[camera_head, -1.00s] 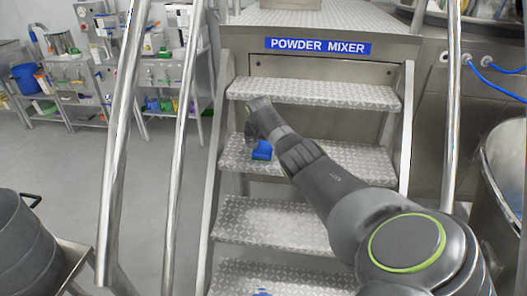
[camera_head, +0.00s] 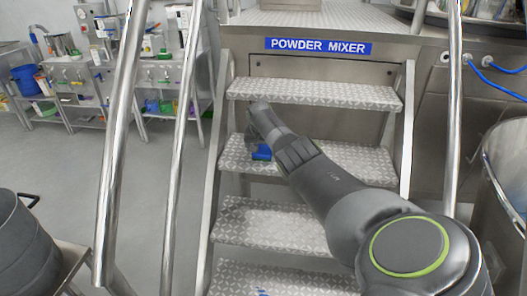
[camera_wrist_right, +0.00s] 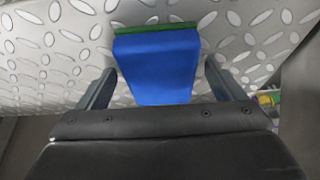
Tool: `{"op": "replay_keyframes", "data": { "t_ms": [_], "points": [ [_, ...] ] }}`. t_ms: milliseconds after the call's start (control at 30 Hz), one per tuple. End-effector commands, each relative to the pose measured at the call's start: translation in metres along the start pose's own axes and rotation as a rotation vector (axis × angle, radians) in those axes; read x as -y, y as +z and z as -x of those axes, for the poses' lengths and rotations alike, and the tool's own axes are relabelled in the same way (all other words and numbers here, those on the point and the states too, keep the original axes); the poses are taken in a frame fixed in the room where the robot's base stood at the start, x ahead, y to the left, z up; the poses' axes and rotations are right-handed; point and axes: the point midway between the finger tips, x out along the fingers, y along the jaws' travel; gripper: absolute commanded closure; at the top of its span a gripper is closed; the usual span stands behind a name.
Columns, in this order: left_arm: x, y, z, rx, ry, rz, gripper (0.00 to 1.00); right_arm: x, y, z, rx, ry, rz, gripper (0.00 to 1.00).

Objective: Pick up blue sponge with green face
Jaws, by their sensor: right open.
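The blue sponge (camera_head: 261,152) with a green face lies on a metal stair tread, just below and beside my right gripper in the head view. In the right wrist view the blue sponge (camera_wrist_right: 157,68) sits between the two open fingers, its green face showing as a strip along the far edge. My right gripper (camera_wrist_right: 155,88) is open, with a finger on each side of the sponge; I cannot tell whether either finger touches it. In the head view my right gripper (camera_head: 250,145) is partly hidden by its own wrist. My left gripper is not in view.
The patterned steel steps (camera_head: 270,219) rise to a mixer labelled POWDER MIXER (camera_head: 318,46). Steel handrails (camera_head: 176,150) flank the steps on both sides. A small blue item (camera_head: 262,292) lies on the lowest visible step. A steel drum (camera_head: 24,245) stands at the lower left.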

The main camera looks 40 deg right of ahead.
Motion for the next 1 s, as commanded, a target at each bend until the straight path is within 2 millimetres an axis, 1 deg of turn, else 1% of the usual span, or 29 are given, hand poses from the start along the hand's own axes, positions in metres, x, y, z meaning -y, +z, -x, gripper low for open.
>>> {"op": "replay_keyframes", "data": {
  "t_ms": [300, 667, 867, 1000],
  "points": [
    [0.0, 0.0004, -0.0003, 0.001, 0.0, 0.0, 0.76, 0.0003, 0.0002, -0.0005, -0.001, -0.001, 0.0, 0.11],
    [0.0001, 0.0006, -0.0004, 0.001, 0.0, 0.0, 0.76, 0.0003, 0.0001, -0.0005, -0.001, -0.001, 0.0, 0.58],
    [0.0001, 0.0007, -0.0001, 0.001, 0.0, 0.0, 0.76, 0.0003, -0.0001, -0.0001, -0.001, -0.001, 0.0, 0.58],
    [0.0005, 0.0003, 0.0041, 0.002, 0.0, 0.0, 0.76, 0.0005, -0.0047, 0.009, -0.004, -0.002, 0.0, 0.58]
  ]
}}
